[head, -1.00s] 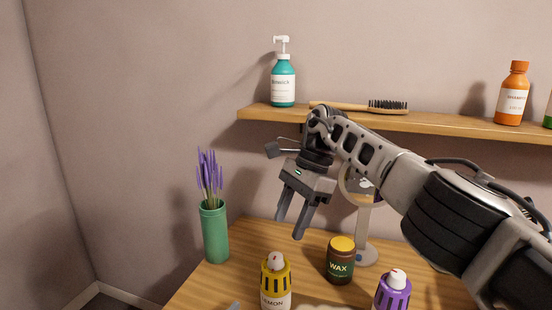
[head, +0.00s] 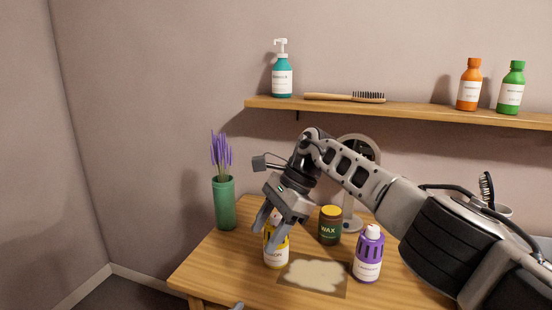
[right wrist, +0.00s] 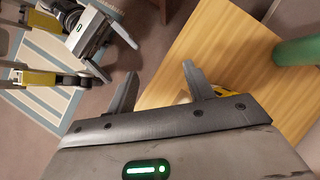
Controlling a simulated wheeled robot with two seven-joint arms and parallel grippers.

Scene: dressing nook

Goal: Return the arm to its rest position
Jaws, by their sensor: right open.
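My right arm (head: 375,190) reaches in from the right in the head view, bent over the table. Its gripper (head: 262,236) points down and left, open with nothing between its fingers. In the head view it overlaps the upper part of the yellow lemon bottle (head: 276,258); whether they touch I cannot tell. The right wrist view shows its two spread fingers (right wrist: 165,88), with a bit of yellow behind one. My left gripper (right wrist: 98,38) shows at the upper left there, over the floor; its jaw gap is unclear.
On the wooden table (head: 215,272) stand a wax jar (head: 330,228), a purple bottle (head: 367,262), a green vase (head: 224,208), a round mirror (head: 350,222) and a mat with a pale patch (head: 315,275). The shelf (head: 420,108) above holds bottles and a brush (head: 345,97).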

